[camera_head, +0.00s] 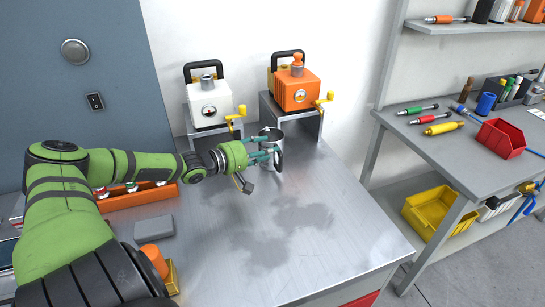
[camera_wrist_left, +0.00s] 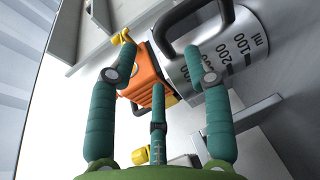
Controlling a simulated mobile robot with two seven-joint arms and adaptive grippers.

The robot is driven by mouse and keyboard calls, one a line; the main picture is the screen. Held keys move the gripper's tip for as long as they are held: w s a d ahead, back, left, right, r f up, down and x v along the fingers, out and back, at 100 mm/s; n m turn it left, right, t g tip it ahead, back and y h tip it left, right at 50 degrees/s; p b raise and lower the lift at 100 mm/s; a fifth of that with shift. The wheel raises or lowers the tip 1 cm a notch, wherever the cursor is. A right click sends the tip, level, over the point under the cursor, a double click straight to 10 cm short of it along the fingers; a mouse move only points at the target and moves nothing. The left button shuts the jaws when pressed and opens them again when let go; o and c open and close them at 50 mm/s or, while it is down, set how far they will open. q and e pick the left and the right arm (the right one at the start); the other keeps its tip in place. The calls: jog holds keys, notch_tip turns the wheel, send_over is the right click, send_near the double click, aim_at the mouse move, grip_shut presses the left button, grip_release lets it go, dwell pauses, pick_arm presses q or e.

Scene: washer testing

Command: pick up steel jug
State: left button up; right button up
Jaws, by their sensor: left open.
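The steel jug (camera_head: 270,134) stands on the metal workbench in front of the orange machine, partly hidden by my gripper's fingers. In the left wrist view the jug (camera_wrist_left: 240,48) is at upper right, with black scale marks and a dark handle (camera_wrist_left: 185,22). My left gripper (camera_head: 268,154) is open, its teal fingers reaching to the jug from the left. In the left wrist view its fingers (camera_wrist_left: 160,55) are spread, and one overlaps the jug near the handle. I cannot tell whether it touches. My right gripper is not in view.
A white machine (camera_head: 209,104) and an orange machine (camera_head: 297,90) with yellow cranks stand on metal stands behind the jug. An orange tray (camera_head: 140,196) and a grey block (camera_head: 153,227) lie at left. The workbench's front right (camera_head: 330,240) is clear.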

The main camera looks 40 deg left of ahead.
aim_at(274, 154)
pick_arm(q)
jog(key=b+x, duration=0.1)
jog(key=x, duration=0.3)
jog(key=shift+w+d+f, duration=0.15)
jog(key=shift+w+f, duration=0.1)
jog(key=shift+w, duration=0.05)
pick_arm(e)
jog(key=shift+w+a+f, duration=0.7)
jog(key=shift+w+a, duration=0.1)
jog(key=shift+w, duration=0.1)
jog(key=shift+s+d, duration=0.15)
pick_arm(q)
grip_shut()
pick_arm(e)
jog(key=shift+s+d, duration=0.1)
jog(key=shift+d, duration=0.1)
